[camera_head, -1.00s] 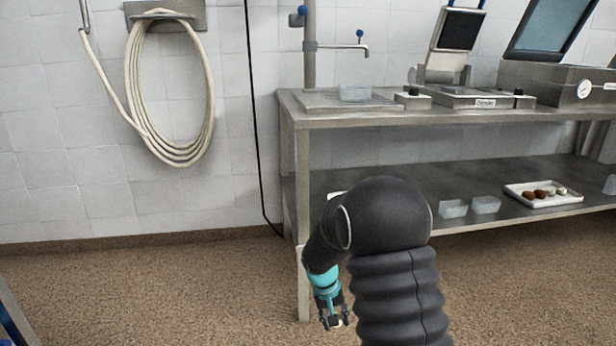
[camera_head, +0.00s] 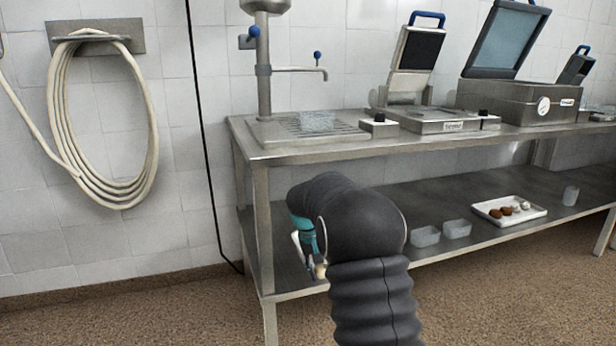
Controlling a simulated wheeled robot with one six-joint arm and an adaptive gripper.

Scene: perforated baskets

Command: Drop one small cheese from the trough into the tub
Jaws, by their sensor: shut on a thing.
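My gripper (camera_head: 316,272) hangs at the left end of the table's lower shelf, partly hidden by my arm. It is shut on a small cream piece, seemingly the small cheese (camera_head: 321,270). A white edge (camera_head: 296,243) shows just behind the gripper on the lower shelf; most of it is hidden, and I cannot tell if it is the trough. A clear perforated basket (camera_head: 318,122) stands on the drainboard on the table top. Two clear tubs (camera_head: 425,237) (camera_head: 457,229) stand side by side on the lower shelf, right of my arm. I cannot tell which container is the task's tub.
A white tray (camera_head: 482,209) with several small brown and white pieces lies on the lower shelf, with a clear cup (camera_head: 571,195) to its right. A tap (camera_head: 300,69), a grill (camera_head: 440,121) and a metal machine (camera_head: 515,103) are on the steel table top (camera_head: 350,145).

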